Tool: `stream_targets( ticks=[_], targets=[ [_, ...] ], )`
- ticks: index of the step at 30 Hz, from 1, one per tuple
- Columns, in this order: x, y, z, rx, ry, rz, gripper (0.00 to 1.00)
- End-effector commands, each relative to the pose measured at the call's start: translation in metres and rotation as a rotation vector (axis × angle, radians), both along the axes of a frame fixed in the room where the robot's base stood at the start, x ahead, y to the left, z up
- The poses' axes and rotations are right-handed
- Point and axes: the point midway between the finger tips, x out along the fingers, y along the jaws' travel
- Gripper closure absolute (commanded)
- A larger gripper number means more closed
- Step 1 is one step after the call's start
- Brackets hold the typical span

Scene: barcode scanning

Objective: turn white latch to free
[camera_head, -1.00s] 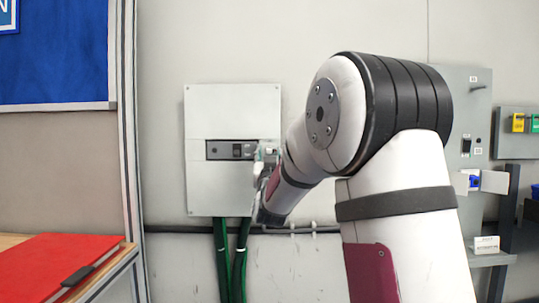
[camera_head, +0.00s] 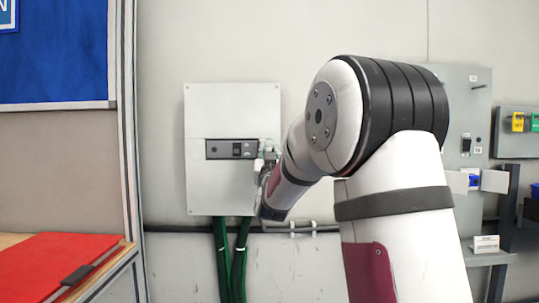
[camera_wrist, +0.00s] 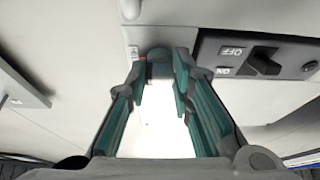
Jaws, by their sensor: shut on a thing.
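The grey wall box (camera_head: 220,110) hangs on the wall in the head view. My gripper (camera_head: 265,165) is at the right side of its dark switch strip, partly hidden by my own arm. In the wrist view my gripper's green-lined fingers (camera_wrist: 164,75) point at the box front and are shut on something. A bright white shape (camera_wrist: 160,125) shows between the fingers, apparently the white latch. Its outline is mostly hidden, so I cannot tell its angle.
The dark strip (camera_wrist: 265,58) with its OFF/ON rocker is close beside the right finger. A small red-and-white label (camera_wrist: 132,52) is near the left fingertip. Green cables (camera_head: 222,255) hang below the box. A red folder (camera_head: 65,262) lies at left.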

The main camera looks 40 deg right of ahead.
Motion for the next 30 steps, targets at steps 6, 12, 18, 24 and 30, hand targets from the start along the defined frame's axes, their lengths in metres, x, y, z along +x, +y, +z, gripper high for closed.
stream_targets(
  ticks=[6,12,18,24,30],
  targets=[
    [-0.0007,-0.0012,-0.001,-0.089,0.056,-0.002,1.0],
    [-0.0013,-0.0018,-0.0011,-0.227,0.148,-0.002,1.0],
    [-0.0018,-0.0028,-0.0003,-0.385,0.255,-0.003,1.0],
    [-0.0025,-0.0037,0.0015,-0.543,0.363,-0.003,1.0],
    [-0.0025,-0.0042,0.0029,-0.7,0.471,-0.003,1.0]
  ],
)
